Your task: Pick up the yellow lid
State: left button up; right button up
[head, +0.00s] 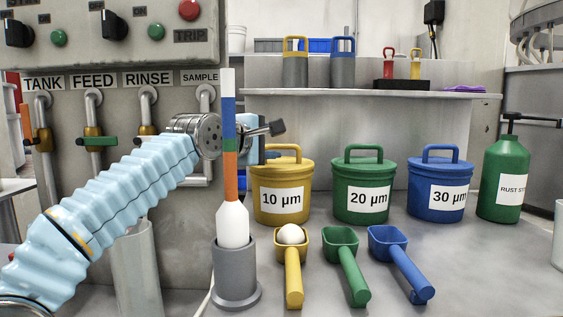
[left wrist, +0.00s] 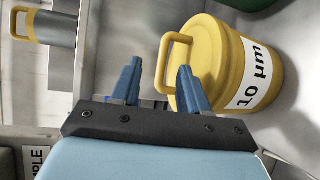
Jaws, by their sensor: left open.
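The yellow lid (head: 280,163) with its arched handle sits on the yellow tub (head: 268,203) labelled 10 µm. In the left wrist view the lid's handle (left wrist: 174,58) stands between and just beyond the fingertips, slightly toward the right finger. My left gripper (head: 275,128) is beside the tub's upper left, near the handle's height, partly hidden behind a striped upright stick. In the left wrist view my left gripper (left wrist: 160,72) has its two blue fingers apart with nothing between them that I can see held. My right gripper is in neither view.
The striped stick (head: 229,120) stands in a grey holder (head: 236,275) in front. Green (head: 361,195) and blue (head: 440,195) lidded tubs stand to the right. Yellow (head: 293,275), green (head: 350,270) and blue (head: 405,265) scoops lie in front; the yellow one holds a white ball. A green bottle (head: 505,170) stands far right.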

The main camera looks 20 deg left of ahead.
aim_at(289, 146)
pick_arm(q)
jog(key=x, duration=0.3)
jog(key=p+x, duration=0.1)
jog(key=x, duration=0.2)
jog(key=shift+d+f, duration=0.15)
jog(key=shift+f, duration=0.05)
jog(key=shift+s, duration=0.1)
jog(key=shift+c, duration=0.3)
grip_shut()
